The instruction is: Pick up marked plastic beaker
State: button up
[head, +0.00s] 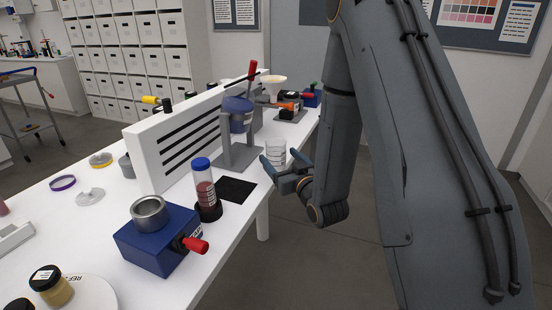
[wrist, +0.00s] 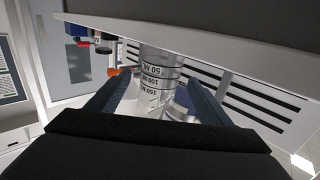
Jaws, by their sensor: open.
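The marked plastic beaker (head: 276,152) is clear with dark graduation lines. It stands on the white table near its edge, beside a grey stand. In the wrist view the beaker (wrist: 160,72) shows volume markings and lies between the two fingers. My gripper (head: 284,174) is open at the beaker, with fingers on either side of it in the wrist view (wrist: 158,100). I cannot tell whether either finger touches it. The beaker's far side is hidden.
A grey stand holding a blue container (head: 238,112) is left of the beaker. A white slotted panel (head: 185,135) runs behind. A red-filled tube with a blue cap (head: 203,185) and a blue box (head: 158,240) stand nearer. Open floor lies right of the table.

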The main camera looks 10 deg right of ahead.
jog(key=w+p, duration=0.1)
jog(key=w, duration=0.2)
jog(key=w+a+p, duration=0.1)
jog(key=w, duration=0.3)
jog(key=shift+w+a, duration=0.2)
jog(key=shift+f, duration=0.1)
jog(key=c, duration=1.3)
jog(key=shift+c, duration=0.2)
jog(key=shift+d, duration=0.1)
jog(key=shift+s+d+r, duration=0.1)
jog(key=shift+r, duration=0.45)
notch_tip(320, 180, up, 6)
jog(key=b, duration=0.2)
jog(key=s+d+b, duration=0.3)
jog(key=s+d, duration=0.8)
jog(key=d, duration=0.5)
jog(key=shift+s, duration=0.35)
